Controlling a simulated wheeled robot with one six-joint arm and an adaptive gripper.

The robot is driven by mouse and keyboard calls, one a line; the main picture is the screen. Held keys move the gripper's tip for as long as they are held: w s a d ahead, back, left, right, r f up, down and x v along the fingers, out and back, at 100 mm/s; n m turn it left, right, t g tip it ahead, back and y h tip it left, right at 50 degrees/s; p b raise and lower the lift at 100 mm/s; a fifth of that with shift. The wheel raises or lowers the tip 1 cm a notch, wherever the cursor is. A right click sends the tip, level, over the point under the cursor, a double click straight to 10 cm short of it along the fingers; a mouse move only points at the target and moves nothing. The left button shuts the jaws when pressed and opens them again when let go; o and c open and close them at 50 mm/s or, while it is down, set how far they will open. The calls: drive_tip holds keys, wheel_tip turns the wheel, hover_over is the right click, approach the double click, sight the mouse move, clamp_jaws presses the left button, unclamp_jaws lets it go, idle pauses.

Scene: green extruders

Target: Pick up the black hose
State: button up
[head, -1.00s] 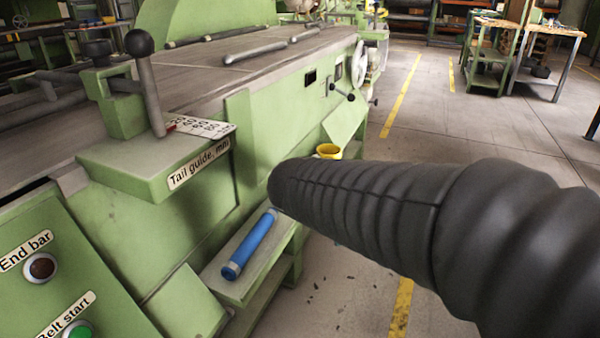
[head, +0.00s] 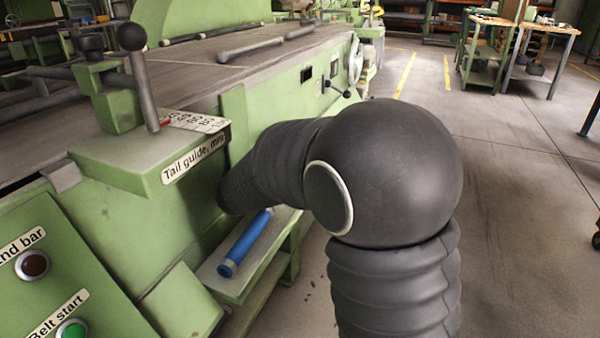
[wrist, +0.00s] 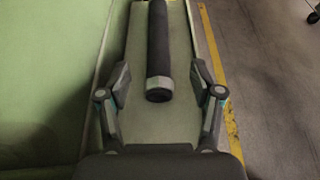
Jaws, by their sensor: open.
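A black hose (wrist: 159,50) with a pale grey ring at its near end lies lengthwise on the narrow green shelf (wrist: 150,128) in the wrist view. Its far end runs out of the top of the picture. My gripper (wrist: 161,82) is open, its two fingers spread to the left and right of the hose's near end, neither seen touching it. In the head view my arm hides the gripper and the black hose. A blue hose (head: 246,243) with pale ends lies on the same shelf (head: 262,258).
The green machine body (head: 130,245) rises directly left of the shelf, with the tail guide block (head: 130,160) jutting out above. Buttons (head: 72,330) are at lower left. The floor (head: 510,220) to the right is open, with yellow lines.

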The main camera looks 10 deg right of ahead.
drive_tip(key=shift+f+x, duration=0.1)
drive_tip(key=shift+x, duration=1.7)
drive_tip(key=shift+f+x, duration=0.15)
drive_tip(key=shift+x, duration=1.7)
drive_tip(key=shift+a, duration=0.2)
clamp_jaws()
